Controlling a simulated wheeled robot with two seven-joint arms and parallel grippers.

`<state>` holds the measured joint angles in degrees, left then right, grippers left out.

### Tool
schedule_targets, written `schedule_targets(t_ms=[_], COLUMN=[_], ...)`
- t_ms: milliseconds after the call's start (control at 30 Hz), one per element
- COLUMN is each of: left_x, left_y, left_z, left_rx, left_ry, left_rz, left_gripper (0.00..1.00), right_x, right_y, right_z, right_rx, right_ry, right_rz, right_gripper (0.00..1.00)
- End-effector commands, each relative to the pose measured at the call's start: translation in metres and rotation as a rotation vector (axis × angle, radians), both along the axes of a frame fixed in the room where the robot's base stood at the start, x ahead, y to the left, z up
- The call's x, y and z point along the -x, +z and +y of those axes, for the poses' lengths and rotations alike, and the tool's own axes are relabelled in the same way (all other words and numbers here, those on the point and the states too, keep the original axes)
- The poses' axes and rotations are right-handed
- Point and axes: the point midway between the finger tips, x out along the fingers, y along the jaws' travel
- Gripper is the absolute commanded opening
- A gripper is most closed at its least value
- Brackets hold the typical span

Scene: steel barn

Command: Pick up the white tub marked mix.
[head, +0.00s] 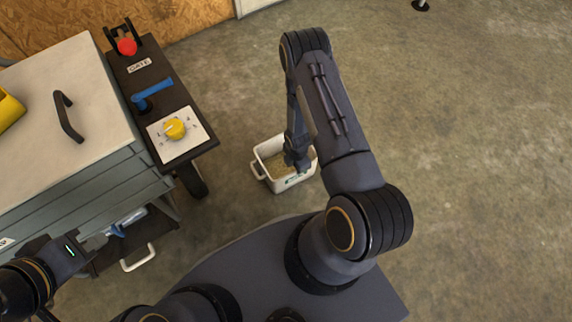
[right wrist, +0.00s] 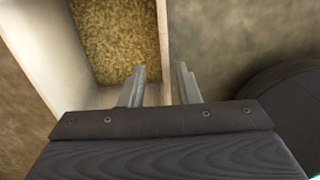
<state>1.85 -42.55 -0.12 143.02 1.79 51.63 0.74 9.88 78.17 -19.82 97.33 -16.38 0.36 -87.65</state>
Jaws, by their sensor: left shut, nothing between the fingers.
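A white tub (head: 271,149) filled with tan grain-like stuff stands on the concrete floor, with a handle on its left side. Dark marking shows on its near side, too small to read. My right gripper (head: 298,166) points down at the tub's right part. In the right wrist view, the two fingers of my right gripper (right wrist: 160,88) are apart, and the tub's wall (right wrist: 164,45) runs down between them. I cannot tell whether they touch it. My left gripper (head: 92,243) is shut and empty at the lower left, beside the grey cart, far from the tub.
A grey cart (head: 95,172) with a pale top stands at left. Its dark side panel (head: 140,70) carries a red knob, a blue lever and a yellow dial. Floor to the right is clear.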

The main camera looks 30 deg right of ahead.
Motion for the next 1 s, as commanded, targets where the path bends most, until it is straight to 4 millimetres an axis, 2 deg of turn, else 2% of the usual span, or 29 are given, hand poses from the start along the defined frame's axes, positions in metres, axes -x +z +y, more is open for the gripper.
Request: schedule_targets(t_ms=[100, 267, 500, 733, 1000], left_x=[0.000, 0.000, 0.000, 0.000, 0.000], left_y=[-0.015, -0.024, -0.022, -0.022, -0.022], left_z=[0.000, 0.000, 0.000, 0.000, 0.000], left_rx=[0.000, 0.000, 0.000, 0.000, 0.000], left_ry=[0.000, 0.000, 0.000, 0.000, 0.000], left_rz=[0.000, 0.000, 0.000, 0.000, 0.000], left_gripper=[0.00, 0.00, 0.00, 0.00, 0.00], right_x=[0.005, 0.005, 0.005, 0.005, 0.005], right_y=[-0.024, -0.043, -0.042, -0.042, -0.042], right_z=[0.000, 0.000, 0.000, 0.000, 0.000], right_rx=[0.000, 0.000, 0.000, 0.000, 0.000], right_ry=[-0.001, -0.002, -0.002, -0.002, -0.002], right_rz=[0.003, 0.002, 0.001, 0.001, 0.002], right_gripper=[0.29, 0.29, 0.29, 0.00, 0.00])
